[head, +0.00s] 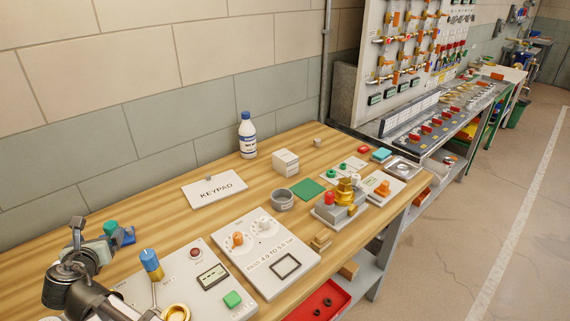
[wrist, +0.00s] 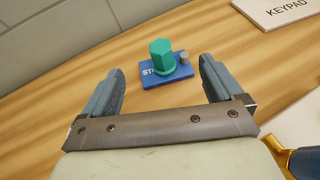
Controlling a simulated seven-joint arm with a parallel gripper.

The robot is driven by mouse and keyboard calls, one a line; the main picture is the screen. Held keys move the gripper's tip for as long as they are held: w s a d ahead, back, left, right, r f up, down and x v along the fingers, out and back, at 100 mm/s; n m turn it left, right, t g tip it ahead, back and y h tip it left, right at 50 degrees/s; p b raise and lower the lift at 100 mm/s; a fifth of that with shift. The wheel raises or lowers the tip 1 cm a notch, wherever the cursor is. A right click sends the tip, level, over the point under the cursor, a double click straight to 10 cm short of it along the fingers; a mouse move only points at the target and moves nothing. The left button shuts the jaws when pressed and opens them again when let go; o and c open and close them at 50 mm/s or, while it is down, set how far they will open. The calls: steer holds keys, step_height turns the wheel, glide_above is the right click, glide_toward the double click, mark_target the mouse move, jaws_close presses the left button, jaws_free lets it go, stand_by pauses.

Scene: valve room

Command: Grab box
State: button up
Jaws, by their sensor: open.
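A small white box (head: 285,162) stands on the wooden bench in the head view, right of the bottle and behind a grey ring-shaped cup. It is not in the wrist view. My gripper (wrist: 161,66) is open and empty. Its two fingers point at a blue base (wrist: 166,75) with a teal hexagonal knob (wrist: 161,54) on it, with wood visible between. In the head view my gripper (head: 90,238) is at the lower left, beside the teal knob (head: 110,227) and far from the box.
A white-and-blue bottle (head: 247,136) stands near the wall. A KEYPAD plate (head: 214,188) lies left of the box, the grey cup (head: 283,199) and a green square (head: 307,188) in front. Panels with knobs (head: 265,250) fill the front. Bare wood lies between bottle and box.

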steer(key=w+d+r+m+t+h, duration=0.1)
steer(key=w+d+r+m+h, duration=0.2)
steer(key=w+d, duration=1.05)
steer(key=w+d+r+m+h, duration=0.3)
steer(key=w+d, duration=1)
steer(key=w, duration=0.2)
steer(key=w+d+r+m+g+h, duration=0.1)
steer(key=w+d+r+m, duration=0.15)
steer(key=w+d, duration=0.55)
steer(key=w+d+r+m+g+h, duration=0.15)
steer(key=w+d+m, duration=0.25)
steer(key=d, duration=0.8)
steer(key=w+d+r+m+g, duration=0.1)
steer(key=w+d+m, duration=0.4)
steer(key=d, duration=0.6)
steer(key=m+g+y, duration=0.7)
steer(key=m, duration=0.8)
glide_toward(286, 155)
steer(key=shift+n+h, duration=0.25)
steer(key=x, duration=1.1)
steer(key=shift+a+r, duration=0.1)
steer(key=shift+a, duration=0.15)
steer(key=c, duration=1.1)
